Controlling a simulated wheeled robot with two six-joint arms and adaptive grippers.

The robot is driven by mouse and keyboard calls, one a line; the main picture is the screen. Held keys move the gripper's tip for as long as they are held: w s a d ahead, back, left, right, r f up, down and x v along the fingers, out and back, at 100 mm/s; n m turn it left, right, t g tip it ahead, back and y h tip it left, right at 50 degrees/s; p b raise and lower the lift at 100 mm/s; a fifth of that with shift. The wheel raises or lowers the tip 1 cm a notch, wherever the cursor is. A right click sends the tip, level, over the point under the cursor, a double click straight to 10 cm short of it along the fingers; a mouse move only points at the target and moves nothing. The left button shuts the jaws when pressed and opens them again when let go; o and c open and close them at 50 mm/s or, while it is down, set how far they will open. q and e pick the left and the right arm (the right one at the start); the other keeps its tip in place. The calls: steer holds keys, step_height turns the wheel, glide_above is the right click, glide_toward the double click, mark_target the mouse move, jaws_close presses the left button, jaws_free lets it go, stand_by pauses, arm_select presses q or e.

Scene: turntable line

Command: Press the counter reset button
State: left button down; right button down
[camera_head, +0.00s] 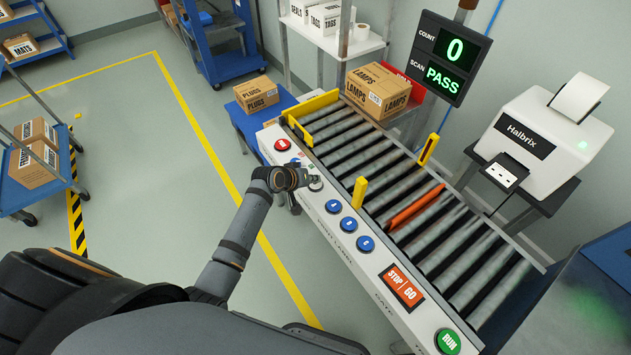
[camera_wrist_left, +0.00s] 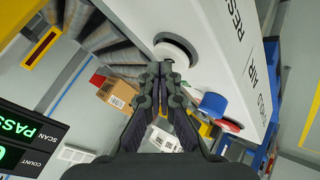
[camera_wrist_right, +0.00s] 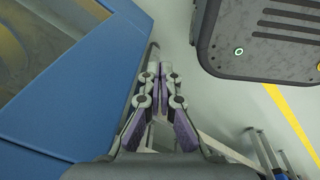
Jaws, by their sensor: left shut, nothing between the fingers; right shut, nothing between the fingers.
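The pale round button (camera_head: 316,185) sits on the white control rail, beside my left gripper (camera_head: 305,178). In the left wrist view the button (camera_wrist_left: 172,50) is white in a dark ring, with partly cut-off lettering beginning "RES" next to it. My left gripper (camera_wrist_left: 160,70) is shut and empty, its fingertips at the button's lower edge in that view; I cannot tell whether they touch. The count display (camera_head: 455,49) reads 0, with PASS below. My right gripper (camera_wrist_right: 160,70) is shut and empty, beside a blue surface, and is out of the head view.
The roller conveyor (camera_head: 370,150) lies behind, with yellow posts (camera_head: 360,193). Floor left of the rail is open.

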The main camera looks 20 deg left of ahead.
mark_target(313, 185)
arm_select(q)
steer(key=shift+r+p, duration=0.35)
steer(key=shift+r, duration=0.15)
step_height(313, 185, up, 5)
steer(key=p, duration=0.5)
steer(key=shift+r+p, duration=0.15)
steer(key=shift+p, duration=0.15)
steer(key=shift+f, duration=0.2)
